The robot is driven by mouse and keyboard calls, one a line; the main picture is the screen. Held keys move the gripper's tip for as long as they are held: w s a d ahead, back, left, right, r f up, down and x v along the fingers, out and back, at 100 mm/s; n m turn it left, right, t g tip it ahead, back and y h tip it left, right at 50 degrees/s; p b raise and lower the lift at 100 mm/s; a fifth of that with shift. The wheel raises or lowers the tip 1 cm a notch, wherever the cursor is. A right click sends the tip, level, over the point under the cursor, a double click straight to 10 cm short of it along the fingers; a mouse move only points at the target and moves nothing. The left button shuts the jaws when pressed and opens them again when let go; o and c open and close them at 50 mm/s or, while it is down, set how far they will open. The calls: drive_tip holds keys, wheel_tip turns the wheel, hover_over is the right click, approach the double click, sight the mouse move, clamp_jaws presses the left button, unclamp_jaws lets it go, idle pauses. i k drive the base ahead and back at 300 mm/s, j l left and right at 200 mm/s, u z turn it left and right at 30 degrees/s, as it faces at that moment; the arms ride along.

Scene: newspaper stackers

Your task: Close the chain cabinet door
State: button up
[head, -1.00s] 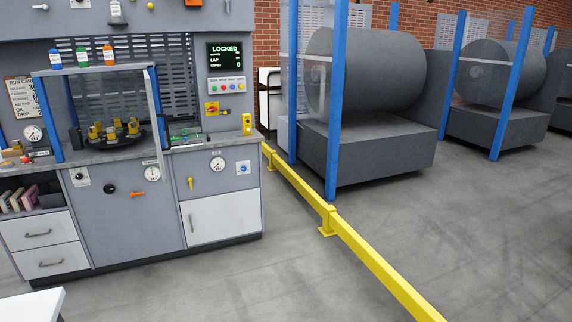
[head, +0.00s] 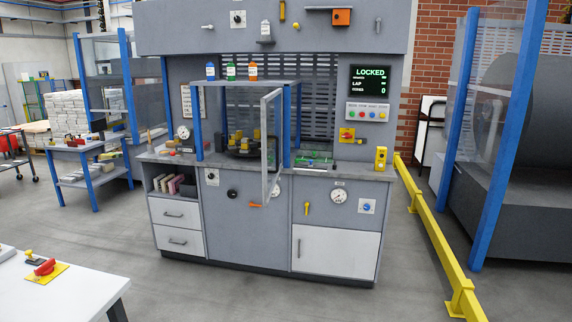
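A workstation stands ahead with a glazed enclosure on its counter. The enclosure's framed door (head: 264,140) is swung open toward me, seen nearly edge-on and reaching past the counter's front edge. I cannot tell for sure that this enclosure is the chain cabinet. The white lower door (head: 335,252) at the right of the base looks shut. My gripper is not in view.
A yellow floor rail (head: 435,235) runs along the right, beside a large machine with blue posts (head: 500,150). A white table (head: 60,290) is close at lower left. Grey floor (head: 250,295) in front of the workstation is clear. A blue-framed table (head: 90,160) stands farther left.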

sight(271, 113)
drive_tip(key=i+l+u, duration=0.2)
drive_tip(key=l, duration=0.15)
drive_tip(key=i+l+u, duration=0.15)
drive_tip(key=l, duration=0.2)
drive_tip(key=l+u, duration=0.2)
drive_tip(key=l, duration=0.2)
drive_tip(key=i+l, duration=0.25)
drive_tip(key=i, duration=0.25)
drive_tip(key=i+l+u, duration=0.15)
drive_tip(key=i, duration=0.4)
drive_tip(key=i+l, duration=0.35)
drive_tip(key=i, duration=0.15)
drive_tip(key=i+l+u, duration=0.1)
drive_tip(key=i+l, duration=0.2)
drive_tip(key=i, duration=0.2)
